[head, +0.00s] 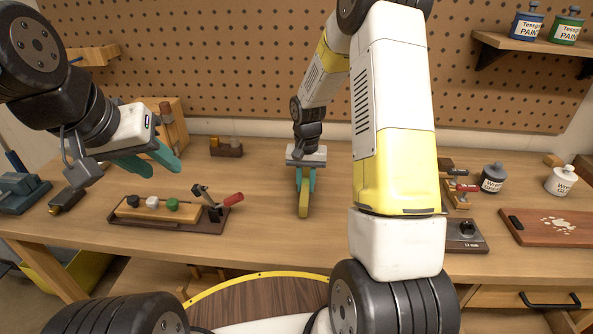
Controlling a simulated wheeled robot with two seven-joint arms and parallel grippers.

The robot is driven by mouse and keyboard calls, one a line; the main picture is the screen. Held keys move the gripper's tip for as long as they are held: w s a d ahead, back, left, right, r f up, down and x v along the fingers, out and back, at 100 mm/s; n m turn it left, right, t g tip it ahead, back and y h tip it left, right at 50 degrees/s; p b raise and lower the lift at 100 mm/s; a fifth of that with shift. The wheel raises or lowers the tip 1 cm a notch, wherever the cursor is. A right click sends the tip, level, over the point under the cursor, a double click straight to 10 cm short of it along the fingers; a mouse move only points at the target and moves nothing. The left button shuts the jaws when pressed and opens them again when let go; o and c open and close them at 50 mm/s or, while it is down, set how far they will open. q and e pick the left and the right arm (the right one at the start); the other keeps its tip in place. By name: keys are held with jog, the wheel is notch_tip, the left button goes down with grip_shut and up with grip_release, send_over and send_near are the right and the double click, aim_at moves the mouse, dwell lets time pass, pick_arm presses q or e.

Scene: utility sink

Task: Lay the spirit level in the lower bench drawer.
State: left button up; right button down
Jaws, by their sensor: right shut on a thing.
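My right gripper (305,182) is over the middle of the bench, pointing down, with its teal fingers shut on a yellow-green bar, which looks like the spirit level (304,207). The bar's near end points towards me; the fingers hide part of it, and I cannot tell if it touches the bench top. My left gripper (150,160) is open and empty above the left part of the bench. A drawer front (490,297) with a dark handle shows under the bench at the lower right. I cannot make out the lower drawer clearly.
A wooden fixture with coloured knobs and a red-handled clamp (185,215) stands left on the bench (270,235). At right are a dark jar (493,178), a white glue jar (561,180) and a cutting board (550,228). A pegboard (230,60) rises behind.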

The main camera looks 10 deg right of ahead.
jog(key=shift+f, duration=0.15)
jog(key=c, duration=1.3)
grip_release()
jog(key=shift+o, duration=0.2)
